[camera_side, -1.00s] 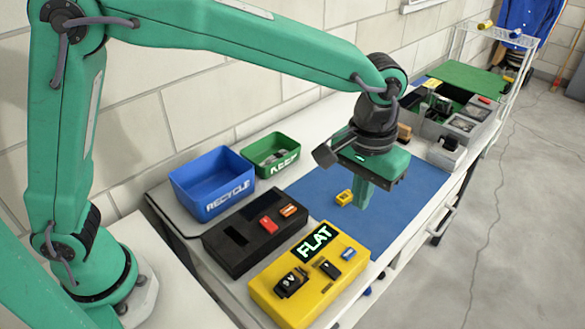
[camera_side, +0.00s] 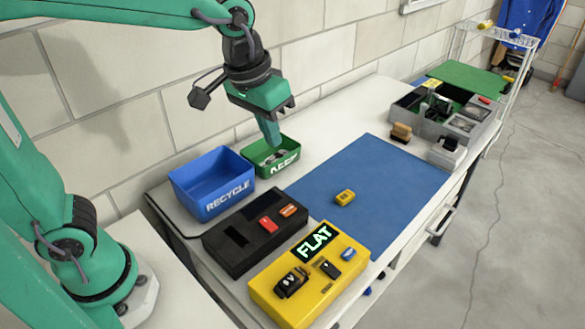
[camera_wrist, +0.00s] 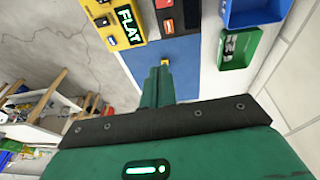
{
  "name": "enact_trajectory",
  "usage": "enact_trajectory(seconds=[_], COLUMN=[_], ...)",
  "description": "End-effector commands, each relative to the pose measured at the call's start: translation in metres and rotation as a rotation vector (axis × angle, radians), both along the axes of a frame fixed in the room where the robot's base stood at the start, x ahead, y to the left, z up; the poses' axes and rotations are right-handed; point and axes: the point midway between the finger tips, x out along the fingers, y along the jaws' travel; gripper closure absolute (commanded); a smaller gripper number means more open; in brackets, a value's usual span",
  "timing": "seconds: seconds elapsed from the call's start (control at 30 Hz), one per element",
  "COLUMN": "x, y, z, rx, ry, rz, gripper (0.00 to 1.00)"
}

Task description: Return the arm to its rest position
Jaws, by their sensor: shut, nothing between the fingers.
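My gripper (camera_side: 272,140) is shut and empty. In the side view it hangs in the air, with its fingertips in front of the green KEEP bin (camera_side: 270,155); the exact gap is hard to judge. In the wrist view my closed fingers (camera_wrist: 159,72) point toward the blue mat (camera_wrist: 185,62). A small yellow block (camera_side: 345,197) lies on the mat, its lower part hidden behind my fingertips in the wrist view.
A blue RECYCLE bin (camera_side: 212,184) stands left of the KEEP bin, near the brick wall. A black box (camera_side: 235,250) and a yellow tester reading FLAT (camera_side: 312,295) stand in front. A grey organizer (camera_side: 432,132) is at the far end.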

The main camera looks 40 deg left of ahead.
Motion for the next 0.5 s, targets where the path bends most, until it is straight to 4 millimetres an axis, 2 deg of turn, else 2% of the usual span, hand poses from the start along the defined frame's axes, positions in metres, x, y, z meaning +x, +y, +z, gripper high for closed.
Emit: enact_trajectory(seconds=[0.03, 0.2, 0.5], x=[-0.007, -0.03, -0.074], y=[0.011, 0.042, 0.086], z=[0.003, 0.006, 0.0], rx=[-0.002, 0.004, 0.032], ry=[-0.021, -0.079, -0.181], rz=[0.005, 0.008, 0.015], gripper=[1.0, 1.0, 1.0])
